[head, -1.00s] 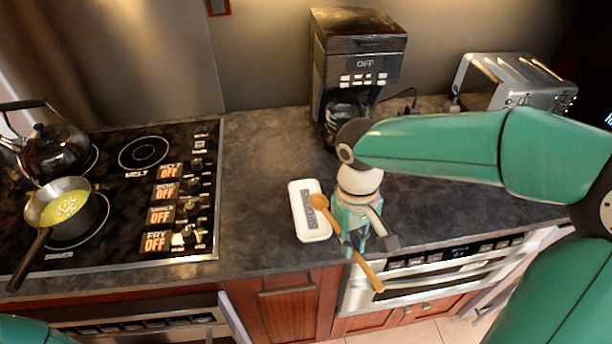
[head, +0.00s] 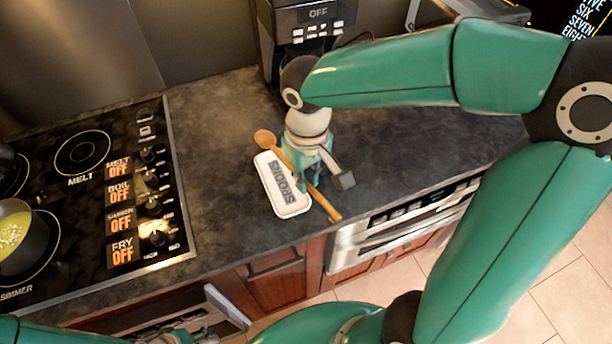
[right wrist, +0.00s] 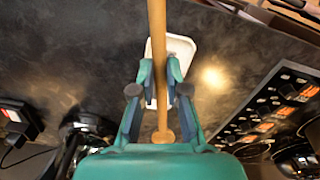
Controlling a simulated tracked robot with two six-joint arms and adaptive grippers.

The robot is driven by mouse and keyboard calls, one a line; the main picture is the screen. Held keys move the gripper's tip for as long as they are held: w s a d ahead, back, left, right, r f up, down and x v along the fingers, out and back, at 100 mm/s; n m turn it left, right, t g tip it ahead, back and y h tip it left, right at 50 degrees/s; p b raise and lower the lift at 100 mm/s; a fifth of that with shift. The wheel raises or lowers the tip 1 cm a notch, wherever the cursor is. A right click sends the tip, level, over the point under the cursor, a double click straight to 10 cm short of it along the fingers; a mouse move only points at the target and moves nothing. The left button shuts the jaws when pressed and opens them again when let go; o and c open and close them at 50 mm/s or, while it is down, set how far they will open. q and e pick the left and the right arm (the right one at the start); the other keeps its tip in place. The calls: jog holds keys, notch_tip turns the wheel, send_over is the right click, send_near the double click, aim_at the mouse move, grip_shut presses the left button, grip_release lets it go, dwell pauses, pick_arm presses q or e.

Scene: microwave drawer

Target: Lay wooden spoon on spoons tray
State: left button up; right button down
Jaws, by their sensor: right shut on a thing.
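The wooden spoon (head: 325,205) is held in my right gripper (head: 309,183), which is shut on its handle. Its bowl end is at the far end of the white spoons tray (head: 280,190), and its handle runs along the tray's right side past the near corner. I cannot tell whether the spoon touches the tray. In the right wrist view the spoon (right wrist: 157,35) passes between the fingers of the gripper (right wrist: 161,90), with the tray (right wrist: 184,48) behind it.
The stove (head: 100,200) is at the left with a pan (head: 22,240) of yellow food. A coffee maker (head: 305,35) stands behind my right gripper. The counter (head: 215,130) between stove and tray is clear. An oven front (head: 400,225) lies below the counter edge.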

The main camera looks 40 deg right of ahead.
aim_at(307, 209)
jog(key=shift+s+f+b, duration=0.1)
jog(key=shift+f+b, duration=0.3)
jog(key=shift+f, duration=0.1)
notch_tip(307, 209, down, 8)
jog(key=b, duration=0.6)
jog(key=shift+r+b, duration=0.2)
jog(key=shift+b, duration=0.1)
jog(key=c, duration=1.1)
grip_release()
jog(key=shift+o, duration=0.2)
jog(key=o, duration=0.6)
jog(key=shift+c, duration=0.2)
